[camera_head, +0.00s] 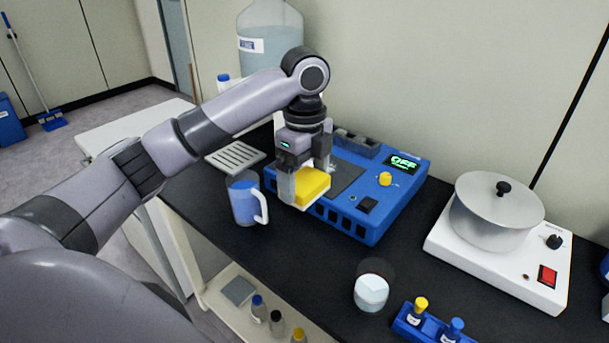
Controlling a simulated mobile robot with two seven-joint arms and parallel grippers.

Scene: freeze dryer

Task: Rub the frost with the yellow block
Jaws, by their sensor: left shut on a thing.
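The yellow block (312,184) is held between the fingers of my left gripper (303,188), which points down. The block is at the left front part of the blue freeze dryer (382,215), whose display reads OFF. I cannot tell whether the block touches the machine's top. A grey plate (347,177) on the machine's top shows to the right of the block. No frost can be made out; the gripper and block hide part of the top. My right gripper is not in view.
A blue mug (243,200) stands close to the left of the gripper. A white hot plate (490,258) with a lidded pot (495,215) is at the right. A glass beaker (371,291) and a blue vial rack (420,328) are in front. Black counter shows between them.

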